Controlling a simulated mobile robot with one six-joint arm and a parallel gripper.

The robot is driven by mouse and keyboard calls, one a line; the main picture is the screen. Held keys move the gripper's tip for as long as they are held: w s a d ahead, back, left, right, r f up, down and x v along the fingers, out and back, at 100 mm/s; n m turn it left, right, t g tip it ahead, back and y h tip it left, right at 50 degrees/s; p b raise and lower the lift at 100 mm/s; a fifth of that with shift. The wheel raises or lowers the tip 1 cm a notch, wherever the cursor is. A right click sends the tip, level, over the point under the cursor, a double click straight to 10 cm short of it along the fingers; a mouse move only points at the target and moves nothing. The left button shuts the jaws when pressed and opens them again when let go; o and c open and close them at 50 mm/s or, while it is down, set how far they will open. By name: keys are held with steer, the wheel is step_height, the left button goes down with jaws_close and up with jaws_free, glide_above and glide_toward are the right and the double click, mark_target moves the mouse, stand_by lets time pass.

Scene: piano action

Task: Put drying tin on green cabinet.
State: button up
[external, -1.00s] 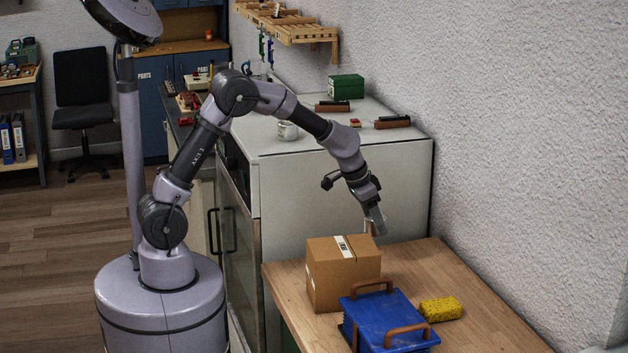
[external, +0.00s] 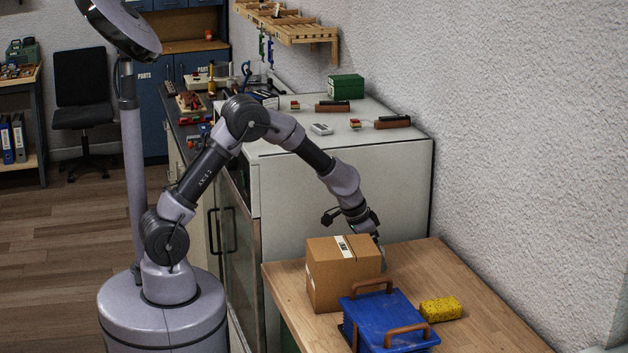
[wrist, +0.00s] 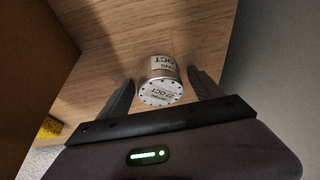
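The drying tin (wrist: 161,80) is a small silvery cylinder with a pale label reading "OCT" and a dotted end face. In the wrist view it is on the wooden worktop between my gripper's (wrist: 160,78) two dark fingers. The fingers are apart, with a small gap on each side of the tin. In the external view my gripper (external: 379,246) is low behind the cardboard box, and the tin is hidden. A large pale grey cabinet (external: 345,195) stands behind the worktop; its green tint is faint, and no strongly green cabinet shows.
The cardboard box (external: 340,280) stands close to my gripper. A blue lidded case (external: 385,312) and a yellow sponge (external: 440,309) are nearer the front. The pale cabinet's top holds a green box (external: 346,87), brown-handled tools (external: 392,122) and small items, with bare room between.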

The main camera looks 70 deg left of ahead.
steer(key=shift+r, duration=0.1)
steer(key=s+r+m+p, duration=0.1)
steer(key=s+r+p, duration=0.1)
steer(key=s+r, duration=0.5)
steer(key=s+r+p, duration=0.2)
steer(key=s+r, duration=0.2)
steer(key=r, duration=0.7)
steer(key=s+r+m+t+y, duration=0.1)
steer(key=s+r+m+y, duration=0.1)
steer(key=s, duration=2)
step_height(320, 180, up, 2)
steer(key=shift+s+a+r+m, duration=0.15)
steer(key=shift+a+m, duration=0.05)
steer(key=shift+m, duration=0.5)
